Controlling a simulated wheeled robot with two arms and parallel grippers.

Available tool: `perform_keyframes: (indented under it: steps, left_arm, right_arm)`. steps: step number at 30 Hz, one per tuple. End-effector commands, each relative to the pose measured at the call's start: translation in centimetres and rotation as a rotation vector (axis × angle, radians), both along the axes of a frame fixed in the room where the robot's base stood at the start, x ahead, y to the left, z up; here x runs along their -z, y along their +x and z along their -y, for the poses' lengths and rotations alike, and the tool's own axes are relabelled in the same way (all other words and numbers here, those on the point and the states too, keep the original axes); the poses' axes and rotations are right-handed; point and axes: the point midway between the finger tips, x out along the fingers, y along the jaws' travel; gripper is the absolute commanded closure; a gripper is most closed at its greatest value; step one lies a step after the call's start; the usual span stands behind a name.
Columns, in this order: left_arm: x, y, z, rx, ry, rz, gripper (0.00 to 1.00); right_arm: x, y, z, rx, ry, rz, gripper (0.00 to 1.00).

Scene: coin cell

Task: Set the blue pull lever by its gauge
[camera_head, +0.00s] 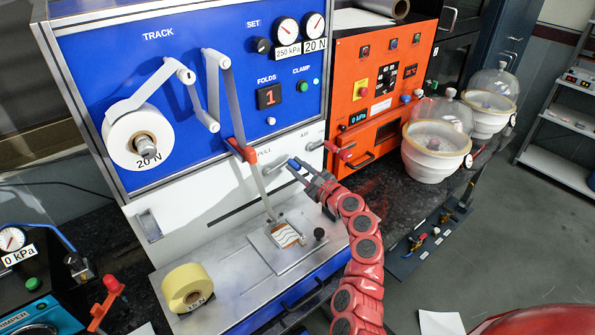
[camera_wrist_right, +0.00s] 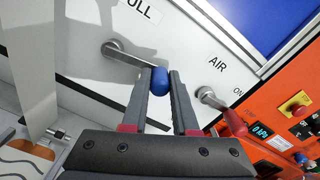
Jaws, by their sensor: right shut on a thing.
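The blue-tipped pull lever (camera_head: 277,164) sits on the white lower panel under the PULL label, and its metal arm runs right from its pivot. In the right wrist view its blue knob (camera_wrist_right: 161,80) is between the fingertips of my right gripper (camera_wrist_right: 163,82). In the head view my right gripper (camera_head: 301,170) reaches up to the knob from the lower right and is shut on it. The 20 N gauge (camera_head: 314,25) is at the top right of the blue panel, beside the 250 kPa gauge (camera_head: 286,31). Their needles are too small to read exactly. My left gripper is out of view.
A red-handled AIR lever (camera_wrist_right: 232,121) is close to the right of my right gripper. A strip (camera_head: 252,175) runs down to a small plate (camera_head: 287,236) on the metal deck. A yellow roll (camera_head: 187,287) stands front left. An orange machine (camera_head: 375,95) stands at right.

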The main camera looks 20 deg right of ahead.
Motion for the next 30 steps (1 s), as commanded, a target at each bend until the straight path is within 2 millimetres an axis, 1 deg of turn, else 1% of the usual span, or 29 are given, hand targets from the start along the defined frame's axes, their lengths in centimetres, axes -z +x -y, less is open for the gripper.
perform_keyframes:
  steps: [15,16,18,21,30]
  left_arm:
    - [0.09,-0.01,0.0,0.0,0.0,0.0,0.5]
    - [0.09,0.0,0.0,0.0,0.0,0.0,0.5]
    - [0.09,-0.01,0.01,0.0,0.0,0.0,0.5]
    - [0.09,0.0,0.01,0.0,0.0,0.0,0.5]
    - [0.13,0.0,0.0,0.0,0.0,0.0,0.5]
  right_arm:
    - [-0.2,-0.02,-0.07,-0.001,-0.024,0.009,1.0]
    - [-0.2,-0.02,-0.06,-0.001,-0.024,0.009,0.71]
    - [-0.2,-0.02,-0.06,-0.001,-0.024,0.009,0.58]
    - [-0.2,-0.02,-0.06,-0.001,-0.024,0.009,0.43]
    - [-0.15,-0.1,-0.02,-0.001,-0.023,0.009,0.43]
